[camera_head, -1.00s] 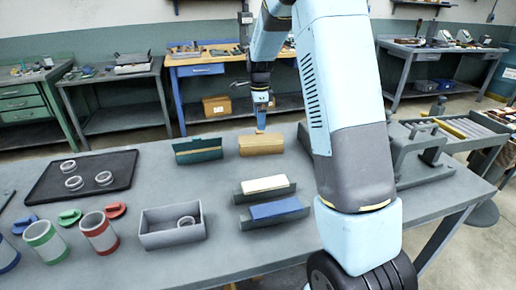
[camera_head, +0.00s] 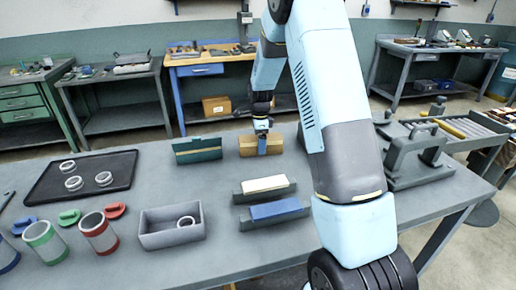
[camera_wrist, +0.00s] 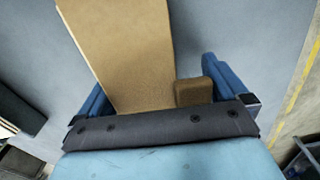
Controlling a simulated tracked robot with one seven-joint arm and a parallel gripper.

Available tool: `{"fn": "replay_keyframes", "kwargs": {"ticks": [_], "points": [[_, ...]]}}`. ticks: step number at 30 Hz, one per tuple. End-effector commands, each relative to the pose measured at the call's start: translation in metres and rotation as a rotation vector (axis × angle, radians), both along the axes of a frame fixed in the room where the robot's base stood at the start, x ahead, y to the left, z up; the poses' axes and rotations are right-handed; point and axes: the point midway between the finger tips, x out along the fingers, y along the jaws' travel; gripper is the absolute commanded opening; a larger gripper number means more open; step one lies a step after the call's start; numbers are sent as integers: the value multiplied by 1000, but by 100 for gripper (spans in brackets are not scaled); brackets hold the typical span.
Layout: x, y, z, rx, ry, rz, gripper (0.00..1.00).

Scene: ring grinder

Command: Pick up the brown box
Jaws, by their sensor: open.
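The brown box (camera_head: 247,147) lies on the grey workbench toward its back edge, just right of a dark green box. In the wrist view the brown box (camera_wrist: 128,50) runs up from between my fingers, with a small brown block-like part (camera_wrist: 193,91) near the right finger. My gripper (camera_head: 262,143) is down at the right part of the box in the head view. In the wrist view the blue fingers of my gripper (camera_wrist: 155,95) are apart, one on each side of the box, with a gap visible at the right finger.
The dark green box (camera_head: 197,150) stands close on the left. White (camera_head: 265,184) and blue (camera_head: 275,209) blocks on grey holders lie in front. A grey bin (camera_head: 172,238), cups and a black tray (camera_head: 45,188) are further left. A grey fixture (camera_head: 415,155) stands right.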

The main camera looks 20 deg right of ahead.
Motion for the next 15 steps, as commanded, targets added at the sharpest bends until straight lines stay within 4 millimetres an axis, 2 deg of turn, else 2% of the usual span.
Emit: {"fn": "replay_keyframes", "kwargs": {"ticks": [6, 15], "points": [[0, 0, -1, 0, -1, 0, 100], [0, 0, -1, 0, -1, 0, 71]]}}
